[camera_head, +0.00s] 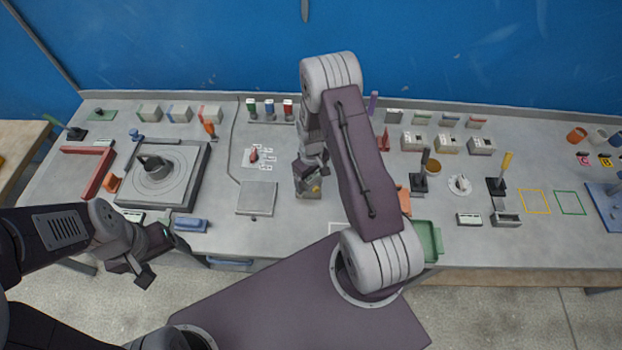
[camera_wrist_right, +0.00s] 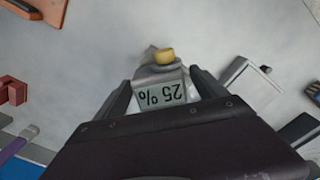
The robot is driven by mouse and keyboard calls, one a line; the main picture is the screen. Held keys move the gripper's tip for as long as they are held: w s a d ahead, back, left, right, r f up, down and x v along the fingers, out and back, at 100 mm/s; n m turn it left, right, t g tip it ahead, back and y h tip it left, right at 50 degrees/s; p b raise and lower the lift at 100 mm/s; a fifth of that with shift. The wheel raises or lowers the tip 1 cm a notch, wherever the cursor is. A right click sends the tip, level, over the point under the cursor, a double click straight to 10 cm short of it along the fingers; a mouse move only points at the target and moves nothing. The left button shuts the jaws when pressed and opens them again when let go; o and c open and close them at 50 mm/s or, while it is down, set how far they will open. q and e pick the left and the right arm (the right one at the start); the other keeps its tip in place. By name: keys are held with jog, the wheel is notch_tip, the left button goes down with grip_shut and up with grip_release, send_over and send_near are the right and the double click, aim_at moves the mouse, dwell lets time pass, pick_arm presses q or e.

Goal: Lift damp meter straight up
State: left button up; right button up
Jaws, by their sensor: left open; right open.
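The damp meter (camera_wrist_right: 168,90) is a small grey device with a yellow knob and a display reading "25 %", upside down in the right wrist view. In the head view the meter (camera_head: 308,193) is on the bench, largely hidden under my right gripper (camera_head: 308,177). In the wrist view my right gripper (camera_wrist_right: 162,95) is open, with one finger on each side of the meter. Whether the fingers touch it I cannot tell. My left gripper (camera_head: 138,268) is open and empty, in front of the bench's front edge at lower left.
A grey plate (camera_head: 257,198) lies left of the meter. A green tray (camera_head: 427,240) and an orange block (camera_head: 404,200) are to its right, partly behind my right arm. A square mould with a round centre (camera_head: 185,185) is further left. The bench's far right has outlined squares (camera_head: 535,202).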

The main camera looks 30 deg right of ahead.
grip_shut()
